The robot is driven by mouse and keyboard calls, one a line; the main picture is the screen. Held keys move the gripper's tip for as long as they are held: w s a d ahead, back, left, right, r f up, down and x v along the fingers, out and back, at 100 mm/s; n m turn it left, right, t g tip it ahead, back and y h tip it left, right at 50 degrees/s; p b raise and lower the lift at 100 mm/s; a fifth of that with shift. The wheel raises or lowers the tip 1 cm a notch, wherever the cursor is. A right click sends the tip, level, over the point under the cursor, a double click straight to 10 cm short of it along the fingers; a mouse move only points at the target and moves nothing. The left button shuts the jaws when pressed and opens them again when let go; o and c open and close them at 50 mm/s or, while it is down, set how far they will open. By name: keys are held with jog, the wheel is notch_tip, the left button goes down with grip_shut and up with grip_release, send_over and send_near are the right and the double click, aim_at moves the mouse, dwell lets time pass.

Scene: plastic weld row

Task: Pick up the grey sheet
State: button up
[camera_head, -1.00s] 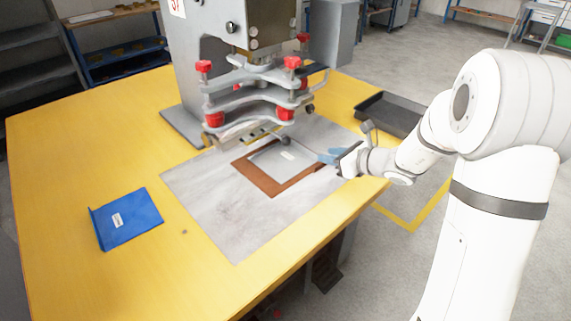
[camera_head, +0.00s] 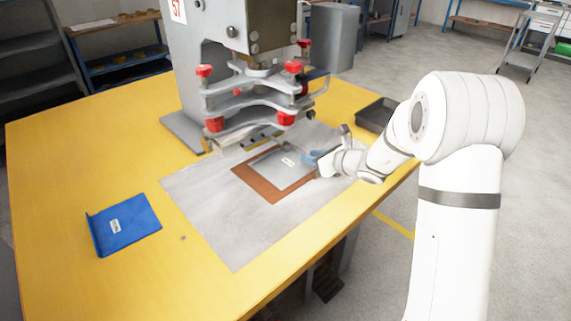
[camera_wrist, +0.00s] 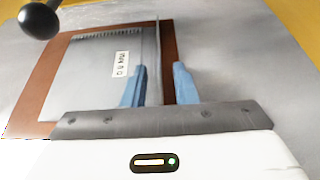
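The grey sheet (camera_head: 280,172) lies flat on a brown frame (camera_head: 268,192), with a small white label on it. In the wrist view the sheet (camera_wrist: 92,78) has a thin upturned edge along its right side. My gripper (camera_head: 312,157) is at the sheet's right side, low over the frame. In the wrist view my gripper's blue fingers (camera_wrist: 160,80) are apart, one on either side of the upturned edge. A gap shows between the edge and the right finger. Contact with the left finger is unclear.
A welding press (camera_head: 258,95) with red knobs stands just behind the sheet. A black ball-ended lever (camera_wrist: 40,20) is near the sheet's corner. A blue folded sheet (camera_head: 126,224) lies at left on the yellow table (camera_head: 60,160). A dark tray (camera_head: 374,114) sits at right.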

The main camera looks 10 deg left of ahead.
grip_shut()
jog(key=shift+r, duration=0.1)
dwell(0.3)
